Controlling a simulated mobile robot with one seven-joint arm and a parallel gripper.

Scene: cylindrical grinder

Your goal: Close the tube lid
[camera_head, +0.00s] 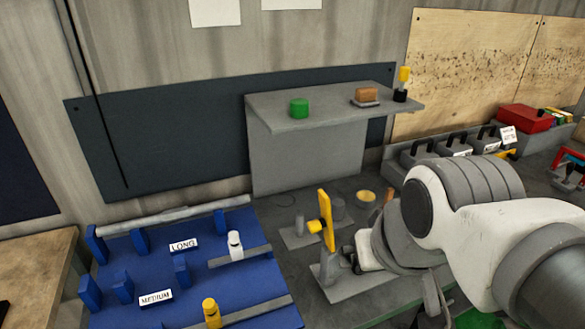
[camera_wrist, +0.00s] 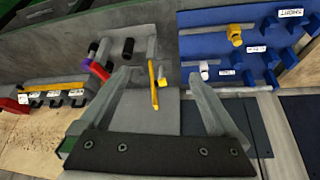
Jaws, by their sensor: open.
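An upright yellow plate (camera_head: 328,218) with a yellow knob on its left side stands on a small grey fixture in the head view. It looks like the lid, raised, but I cannot be sure. In the wrist view it is a thin yellow bar (camera_wrist: 153,84) seen nearly edge-on. A grey cylinder (camera_head: 338,208) is just behind it in the head view. My gripper (camera_wrist: 162,76) is open and empty, with the yellow bar showing between its spread fingers. Whether a finger touches it cannot be told. In the head view my arm comes from the right and hides part of the fixture.
A blue rack (camera_head: 135,265) with labelled holders, a white-tipped and a yellow-tipped rod stands to the left. Black-handled blocks and a red box (camera_head: 524,118) are at the right.

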